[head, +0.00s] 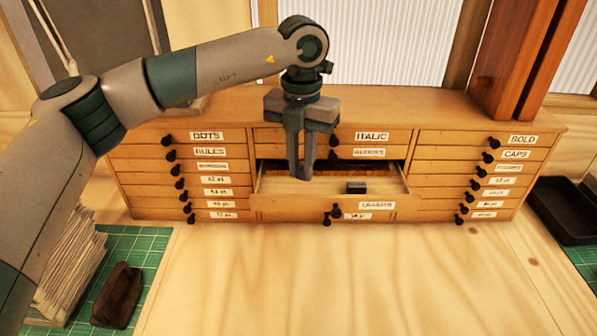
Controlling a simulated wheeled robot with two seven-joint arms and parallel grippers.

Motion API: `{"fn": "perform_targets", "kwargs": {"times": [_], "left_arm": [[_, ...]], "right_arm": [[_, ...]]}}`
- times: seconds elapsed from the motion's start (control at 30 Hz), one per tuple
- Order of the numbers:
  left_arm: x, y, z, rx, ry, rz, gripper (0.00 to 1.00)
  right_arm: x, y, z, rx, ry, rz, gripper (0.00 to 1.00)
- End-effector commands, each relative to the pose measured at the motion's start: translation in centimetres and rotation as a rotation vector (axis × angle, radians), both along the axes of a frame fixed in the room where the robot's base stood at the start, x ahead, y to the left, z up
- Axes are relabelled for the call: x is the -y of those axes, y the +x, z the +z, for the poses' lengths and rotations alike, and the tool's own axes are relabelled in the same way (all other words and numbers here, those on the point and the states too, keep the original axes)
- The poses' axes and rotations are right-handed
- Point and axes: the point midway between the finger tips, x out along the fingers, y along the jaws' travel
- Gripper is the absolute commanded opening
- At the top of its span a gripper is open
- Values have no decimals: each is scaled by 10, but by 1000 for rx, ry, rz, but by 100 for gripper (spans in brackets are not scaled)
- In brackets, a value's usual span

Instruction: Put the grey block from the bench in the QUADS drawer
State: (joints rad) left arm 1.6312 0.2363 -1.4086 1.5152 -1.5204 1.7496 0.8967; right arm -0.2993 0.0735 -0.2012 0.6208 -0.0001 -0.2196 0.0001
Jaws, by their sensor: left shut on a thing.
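My left gripper (302,172) points down over the left part of an open drawer (290,187) in the wooden cabinet. Its fingers are close together, shut on the grey block, which is hard to tell apart from the grey fingers. The open drawer sits low in the middle column, and its front label (377,205) is blurred but looks like QUADS. A small dark block (356,187) lies inside this drawer, right of the gripper and apart from it. My right gripper is not in view.
The wooden cabinet (480,105) has several shut, labelled drawers with dark knobs. The bench (330,280) in front is clear. A dark brown object (117,295) lies on a green mat at left, beside a paper stack (70,265). A dark tray (572,210) is at right.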

Motion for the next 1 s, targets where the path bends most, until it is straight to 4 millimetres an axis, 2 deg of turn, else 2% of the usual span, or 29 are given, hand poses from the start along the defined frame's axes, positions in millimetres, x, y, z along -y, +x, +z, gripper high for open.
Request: {"fn": "perform_targets", "kwargs": {"times": [0.13, 0.5, 0.8, 1.0], "left_arm": [[-6, 2, -4, 0, 0, -1, 0], [-6, 2, -7, 0, 0, -1, 0], [-6, 2, -36, -1, 2, 0, 0], [-6, 2, -45, 1, 0, -1, 0]], "right_arm": [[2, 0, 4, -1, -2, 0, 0], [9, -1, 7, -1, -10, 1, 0], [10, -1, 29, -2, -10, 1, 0], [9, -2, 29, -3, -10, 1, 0]]}}
